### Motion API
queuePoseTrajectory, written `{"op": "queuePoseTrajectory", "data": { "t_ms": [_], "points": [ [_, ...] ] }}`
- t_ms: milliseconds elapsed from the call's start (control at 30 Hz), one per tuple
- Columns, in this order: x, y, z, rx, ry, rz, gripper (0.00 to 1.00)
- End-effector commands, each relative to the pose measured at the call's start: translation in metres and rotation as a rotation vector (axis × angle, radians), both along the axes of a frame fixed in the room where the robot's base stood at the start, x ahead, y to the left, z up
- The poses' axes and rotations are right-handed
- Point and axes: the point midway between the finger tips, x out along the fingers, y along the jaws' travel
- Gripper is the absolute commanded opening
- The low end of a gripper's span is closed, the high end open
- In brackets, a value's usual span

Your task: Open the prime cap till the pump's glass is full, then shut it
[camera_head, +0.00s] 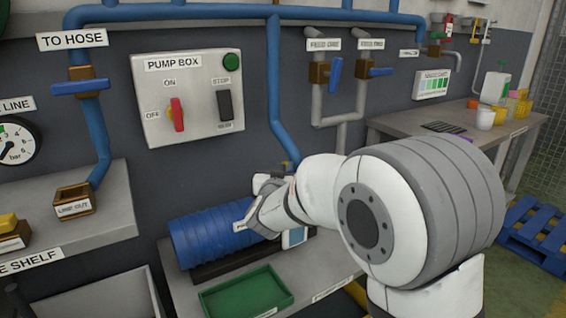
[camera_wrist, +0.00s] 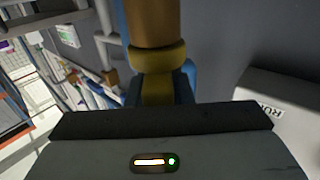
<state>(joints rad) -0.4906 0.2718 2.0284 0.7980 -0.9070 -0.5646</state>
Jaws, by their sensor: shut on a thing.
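The blue ribbed pump (camera_head: 205,238) lies on the low bench in the head view. My gripper (camera_head: 266,200) is at its right end and hides part of it. In the wrist view my gripper (camera_wrist: 160,88) is shut on a yellow-brass piece (camera_wrist: 158,57), which looks like the prime cap. A brown cylinder stands just beyond that piece. A small pale pane with blue edges (camera_head: 294,238), perhaps the pump's glass, shows beside my wrist. Its fill level cannot be told.
A green tray (camera_head: 246,292) lies on the bench before the pump. The pump box (camera_head: 188,95) with a red switch and a blue pipe (camera_head: 275,100) are on the wall behind. The line-out fitting (camera_head: 74,200) is on the left shelf. A side table (camera_head: 400,128) stands right.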

Motion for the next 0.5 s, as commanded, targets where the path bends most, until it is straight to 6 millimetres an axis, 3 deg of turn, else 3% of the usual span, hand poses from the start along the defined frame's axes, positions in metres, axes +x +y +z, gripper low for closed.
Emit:
{"op": "queuePoseTrajectory", "data": {
  "t_ms": [67,500],
  "points": [
    [0.0002,0.0033,0.0071,-0.002,0.004,-0.064,0.0],
    [0.0008,0.0017,0.0059,-0.002,0.002,-0.484,0.0]
  ]
}}
